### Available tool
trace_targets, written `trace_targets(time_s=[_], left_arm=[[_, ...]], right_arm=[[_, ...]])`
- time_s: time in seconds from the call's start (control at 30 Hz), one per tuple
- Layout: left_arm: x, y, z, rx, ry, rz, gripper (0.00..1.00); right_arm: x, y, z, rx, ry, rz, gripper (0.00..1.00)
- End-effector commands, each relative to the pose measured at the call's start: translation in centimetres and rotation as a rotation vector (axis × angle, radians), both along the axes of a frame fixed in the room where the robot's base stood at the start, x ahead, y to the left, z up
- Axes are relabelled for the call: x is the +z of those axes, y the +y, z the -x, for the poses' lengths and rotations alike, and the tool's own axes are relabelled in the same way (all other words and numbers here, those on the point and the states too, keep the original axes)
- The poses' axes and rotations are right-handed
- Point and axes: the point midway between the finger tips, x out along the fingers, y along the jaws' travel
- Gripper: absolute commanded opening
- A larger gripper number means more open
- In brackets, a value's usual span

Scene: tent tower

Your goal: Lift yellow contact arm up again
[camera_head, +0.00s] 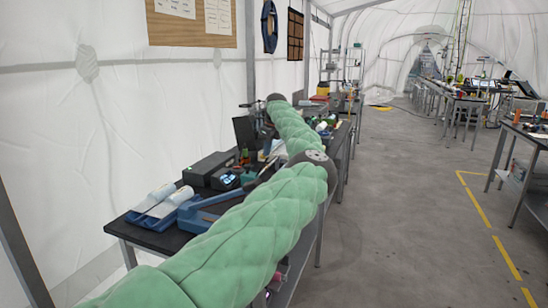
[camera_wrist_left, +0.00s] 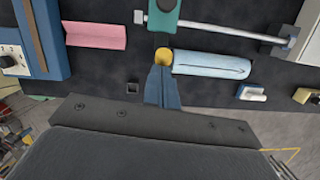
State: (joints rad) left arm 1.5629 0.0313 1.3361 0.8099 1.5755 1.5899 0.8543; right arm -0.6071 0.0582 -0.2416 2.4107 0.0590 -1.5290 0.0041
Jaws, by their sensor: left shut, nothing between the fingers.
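A small yellow round part (camera_wrist_left: 163,55), which may be the end of the yellow contact arm, shows in the left wrist view. It sits at the left end of a pale blue cylinder (camera_wrist_left: 212,65). My left gripper (camera_wrist_left: 162,70) is shut with its blue-grey fingers together and nothing between them. Its tips overlap the lower edge of the yellow part in the picture; I cannot tell whether they touch. The rest of the yellow part is hidden or out of view. In the head view my green-sleeved left arm reaches over the bench, and the fingers cannot be made out. My right gripper is not in view.
A green part (camera_wrist_left: 165,18) and a metal rod (camera_wrist_left: 225,29) lie beyond the fingertips. A pink block (camera_wrist_left: 95,36) is to the left. The crowded black bench (camera_head: 150,234) runs along the tent wall. Grey floor (camera_head: 400,210) is open to its right.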

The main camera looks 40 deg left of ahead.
Motion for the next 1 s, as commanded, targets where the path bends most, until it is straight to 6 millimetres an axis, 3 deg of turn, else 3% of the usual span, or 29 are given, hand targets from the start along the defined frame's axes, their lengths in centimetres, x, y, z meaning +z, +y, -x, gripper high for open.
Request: trace_targets(time_s=[0.03,1.0], left_arm=[[0.1,0.7,0.2,0.001,0.0,0.0,0.0],[1.7,0.3,0.1,0.0,0.0,-0.001,0.0]], right_arm=[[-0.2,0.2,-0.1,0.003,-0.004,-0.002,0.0],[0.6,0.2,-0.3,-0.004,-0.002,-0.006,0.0]])
